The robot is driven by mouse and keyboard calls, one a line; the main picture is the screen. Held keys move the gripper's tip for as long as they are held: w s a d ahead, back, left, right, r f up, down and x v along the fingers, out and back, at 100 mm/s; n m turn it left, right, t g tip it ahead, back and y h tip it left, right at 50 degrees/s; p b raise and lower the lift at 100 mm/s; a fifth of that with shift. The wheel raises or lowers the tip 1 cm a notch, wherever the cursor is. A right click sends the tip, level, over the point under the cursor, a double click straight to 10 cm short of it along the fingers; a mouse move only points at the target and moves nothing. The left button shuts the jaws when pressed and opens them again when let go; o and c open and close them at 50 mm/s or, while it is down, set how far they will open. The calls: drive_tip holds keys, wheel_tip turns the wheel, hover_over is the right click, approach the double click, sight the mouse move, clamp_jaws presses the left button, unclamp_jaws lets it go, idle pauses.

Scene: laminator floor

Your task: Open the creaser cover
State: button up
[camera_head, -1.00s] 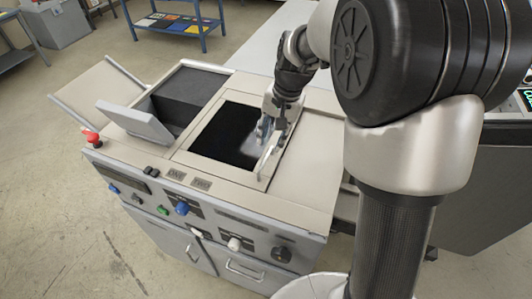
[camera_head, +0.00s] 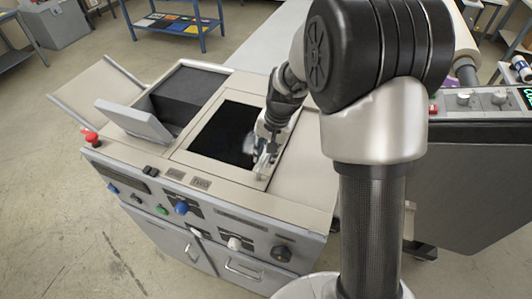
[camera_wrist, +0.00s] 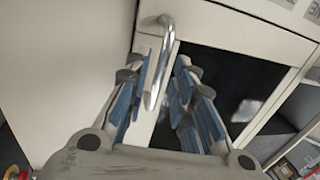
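The creaser cover appears to be the pale-framed panel with a dark window (camera_head: 222,133) on top of the machine; it lies flat and closed. In the wrist view its dark window (camera_wrist: 245,85) shows on the right, and a curved metal handle (camera_wrist: 161,50) stands on its pale frame. My gripper (camera_head: 261,166) is over the near right part of the panel. In the wrist view my gripper (camera_wrist: 163,62) has its blue-padded fingers apart, one on each side of the handle. Whether a pad touches the handle is unclear.
Left of the panel is a dark open bay (camera_head: 190,95) with a tilted grey flap (camera_head: 135,122) beside it. A grey console (camera_head: 465,160) stands at right. Open floor (camera_head: 45,190) lies to the left.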

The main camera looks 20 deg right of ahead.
clamp_jaws()
drive_tip(key=shift+d, duration=0.1)
idle(0.4)
drive_tip(key=s+d+b, duration=0.1)
drive_tip(key=s+d, duration=0.3)
drive_tip(key=d, duration=0.1)
drive_tip(key=s+d+b, duration=0.1)
drive_tip(key=s+d, duration=0.3)
drive_tip(key=d, duration=0.2)
drive_tip(key=s+d+b, duration=0.1)
drive_tip(key=s+d, duration=0.3)
drive_tip(key=d, duration=0.2)
drive_tip(key=shift+s, duration=0.35)
drive_tip(key=shift+o, duration=1.3)
unclamp_jaws()
